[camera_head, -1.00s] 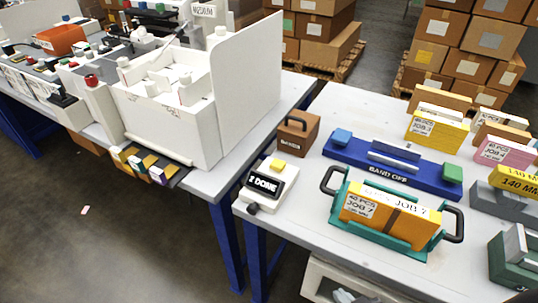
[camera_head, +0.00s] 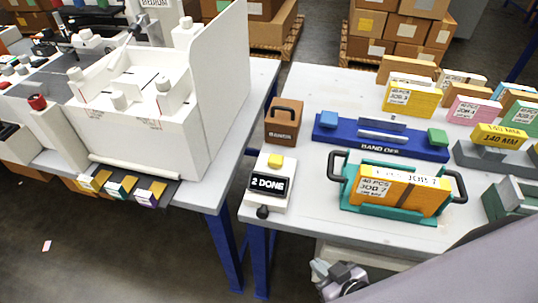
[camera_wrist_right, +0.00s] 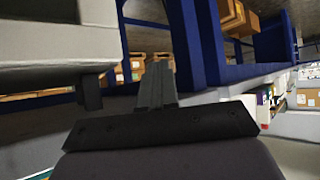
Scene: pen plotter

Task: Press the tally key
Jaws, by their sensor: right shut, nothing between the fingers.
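The tally counter (camera_head: 270,185) is a small white box near the left front corner of the right table. Its black display reads "2 DONE". A yellow key (camera_head: 275,161) sits on its top behind the display, and a black knob (camera_head: 262,212) is at its front. My right gripper (camera_head: 342,276) is low at the front edge of that table, to the right of and nearer than the counter, well apart from it. In the right wrist view its dark fingers (camera_wrist_right: 157,82) are together and empty. The counter is not recognisable there. My left gripper is not in view.
A teal tray (camera_head: 350,200) with black handles holds a yellow-orange JOB 7 pack. Behind it are a blue BAND OFF unit (camera_head: 322,133) and a brown BANDS box (camera_head: 284,122). The white plotter (camera_head: 150,135) stands left, across a gap between tables.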

